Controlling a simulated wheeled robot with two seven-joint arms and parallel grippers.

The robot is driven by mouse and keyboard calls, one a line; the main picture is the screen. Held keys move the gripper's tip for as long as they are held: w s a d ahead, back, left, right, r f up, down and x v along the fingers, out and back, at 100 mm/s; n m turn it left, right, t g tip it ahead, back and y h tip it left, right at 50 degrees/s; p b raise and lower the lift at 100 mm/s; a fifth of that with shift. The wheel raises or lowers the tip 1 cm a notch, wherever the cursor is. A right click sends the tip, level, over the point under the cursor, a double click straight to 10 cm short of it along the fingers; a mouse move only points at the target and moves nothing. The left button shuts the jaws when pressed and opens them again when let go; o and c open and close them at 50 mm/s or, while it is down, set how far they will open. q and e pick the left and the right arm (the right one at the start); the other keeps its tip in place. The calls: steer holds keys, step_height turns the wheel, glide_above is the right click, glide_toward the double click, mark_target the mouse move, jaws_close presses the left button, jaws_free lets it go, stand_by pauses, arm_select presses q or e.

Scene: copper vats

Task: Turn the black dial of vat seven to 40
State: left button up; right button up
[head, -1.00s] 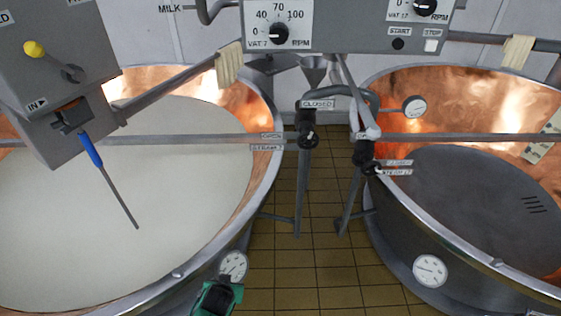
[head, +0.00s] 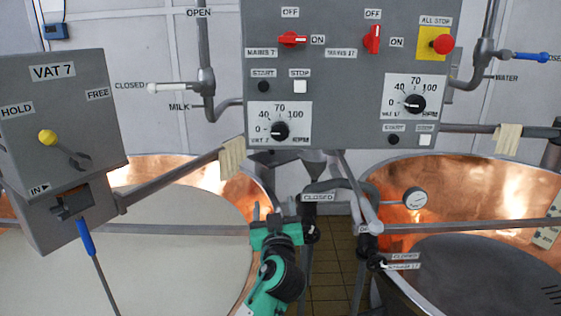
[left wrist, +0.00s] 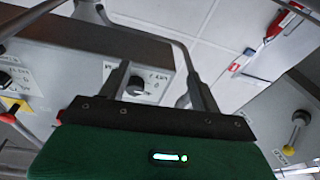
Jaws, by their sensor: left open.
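The black dial of vat seven (head: 280,131) is on the lower left of the grey control panel (head: 345,75), on a white scale marked 0, 40, 70 and 100. Its white mark seems to point left, at about 0. My left gripper (head: 266,216) is open and empty, below the dial and apart from it, in front of the left vat's rim. In the left wrist view the dial (left wrist: 137,86) shows between the two spread fingers of the gripper (left wrist: 153,60), partly hidden beside the left finger. My right gripper is not in view.
A similar black dial (head: 414,103) sits to the right on the panel. Red switches (head: 292,40) and an all-stop button (head: 442,44) are above. A lever box (head: 62,140) labelled VAT 7 stands at the left. Pipes and a cloth (head: 232,157) hang near the panel's lower edge.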

mark_target(280, 136)
arm_select(q)
step_height(280, 136, up, 10)
steer(key=s+d+t, duration=0.1)
steer(key=d+t, duration=0.1)
steer(key=d, duration=0.1)
steer(key=shift+n, duration=0.4)
steer(key=p+x, duration=0.3)
steer(key=x, duration=0.3)
steer(key=p+x, duration=0.2)
steer(key=x, duration=0.3)
steer(key=shift+w+a+r+p, duration=0.25)
steer(key=shift+w+a+p, duration=0.05)
steer(key=shift+p, duration=0.1)
steer(key=shift+w+r, duration=0.1)
steer(key=shift+w, duration=0.5)
steer(key=c, duration=1)
